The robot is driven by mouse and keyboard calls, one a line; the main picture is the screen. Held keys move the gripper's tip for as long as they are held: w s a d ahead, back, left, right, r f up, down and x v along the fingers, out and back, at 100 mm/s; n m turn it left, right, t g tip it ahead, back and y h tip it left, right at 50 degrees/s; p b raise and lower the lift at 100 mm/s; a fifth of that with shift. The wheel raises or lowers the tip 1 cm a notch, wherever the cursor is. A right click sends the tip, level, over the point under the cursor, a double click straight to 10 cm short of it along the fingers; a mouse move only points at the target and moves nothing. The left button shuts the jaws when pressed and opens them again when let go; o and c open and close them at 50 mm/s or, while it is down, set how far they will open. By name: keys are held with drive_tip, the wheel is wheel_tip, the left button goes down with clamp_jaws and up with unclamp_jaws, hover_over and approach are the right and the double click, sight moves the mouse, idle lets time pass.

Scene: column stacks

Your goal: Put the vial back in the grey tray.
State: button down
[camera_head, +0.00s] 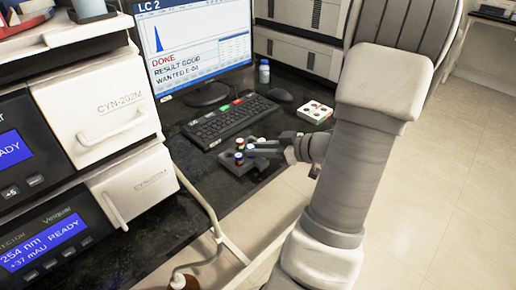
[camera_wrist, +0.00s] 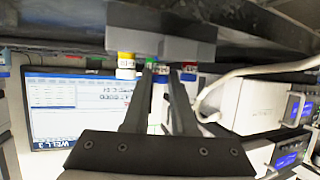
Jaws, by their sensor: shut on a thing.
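The grey tray (camera_head: 229,167) sits on the dark bench in front of the keyboard, with several coloured-capped vials at it. In the wrist view, which looks upside down, the grey tray (camera_wrist: 188,48) is at the top, with a yellow-capped vial (camera_wrist: 126,61) and a red-capped vial (camera_wrist: 188,71) beside the fingers. My gripper (camera_head: 252,150) is at the tray, its fingers level. It is shut on a vial (camera_wrist: 162,69), mostly hidden between the fingertips. I cannot tell its cap colour or whether it is fully seated in the tray.
A keyboard (camera_head: 231,119) and a mouse (camera_head: 279,95) lie behind the tray. A white rack with coloured spots (camera_head: 315,112) stands to the right, and a small bottle (camera_head: 264,72) behind. White instruments (camera_head: 110,110) stand at the left. The monitor (camera_head: 198,45) reads DONE, RESULT GOOD.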

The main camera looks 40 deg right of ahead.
drive_tip(key=c, duration=0.6)
unclamp_jaws()
drive_tip(key=shift+c, duration=0.2)
drive_tip(key=shift+s, duration=0.1)
drive_tip(key=p+v, duration=0.6)
drive_tip(key=v, duration=1.1)
drive_tip(key=shift+s, duration=0.15)
